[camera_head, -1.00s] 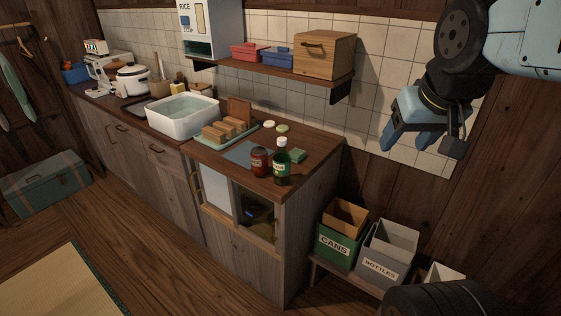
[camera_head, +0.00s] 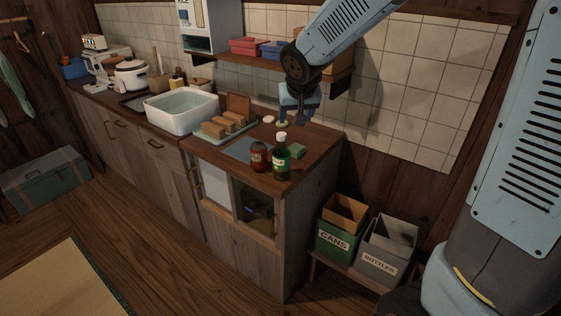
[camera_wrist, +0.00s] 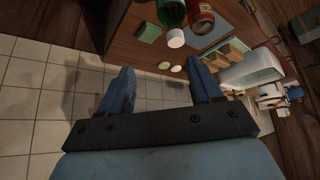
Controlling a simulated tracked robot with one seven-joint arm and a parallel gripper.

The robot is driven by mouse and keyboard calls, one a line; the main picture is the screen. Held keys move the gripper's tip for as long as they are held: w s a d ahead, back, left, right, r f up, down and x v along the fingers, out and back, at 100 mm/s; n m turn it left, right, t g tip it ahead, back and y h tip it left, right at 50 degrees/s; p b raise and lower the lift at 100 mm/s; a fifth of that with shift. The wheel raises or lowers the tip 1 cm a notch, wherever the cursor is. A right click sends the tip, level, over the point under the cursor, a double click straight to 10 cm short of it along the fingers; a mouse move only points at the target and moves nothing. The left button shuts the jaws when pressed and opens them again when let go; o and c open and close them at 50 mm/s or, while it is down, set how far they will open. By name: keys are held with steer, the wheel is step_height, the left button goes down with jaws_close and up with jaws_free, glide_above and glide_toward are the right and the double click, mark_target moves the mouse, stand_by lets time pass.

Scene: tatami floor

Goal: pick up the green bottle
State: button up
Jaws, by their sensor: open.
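The green bottle (camera_head: 281,160) with a white cap stands upright near the front right corner of the counter. It also shows at the top of the wrist view (camera_wrist: 171,12), with its white cap towards me. My gripper (camera_head: 297,121) is above the back of the counter, behind and above the bottle, and touches nothing that I can see. In the wrist view its two blue fingers (camera_wrist: 160,84) are wide apart with nothing held between them.
A tray of wooden blocks (camera_head: 207,136) and a white basin (camera_head: 160,112) are further left. The shelf (camera_head: 338,86) hangs above. Bins (camera_head: 386,246) stand below right.

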mark_target(282, 134)
steer(key=x, duration=0.3)
steer(key=a+x, duration=0.1)
steer(key=x, duration=0.3)
steer(key=a+x, duration=0.1)
steer(key=x, duration=0.2)
steer(key=shift+w+a+f, duration=0.2)
steer(key=shift+w+a, duration=0.05)
steer(key=shift+a, duration=0.05)
steer(key=shift+a+x, duration=0.15)
steer(key=shift+x, duration=1.1)
steer(key=shift+a+x, duration=0.1)
steer(key=shift+x, duration=1.2)
steer(key=shift+w+r, duration=0.1)
steer(key=shift+r, duration=0.05)
steer(key=shift+c, duration=0.3)
jaws_close()
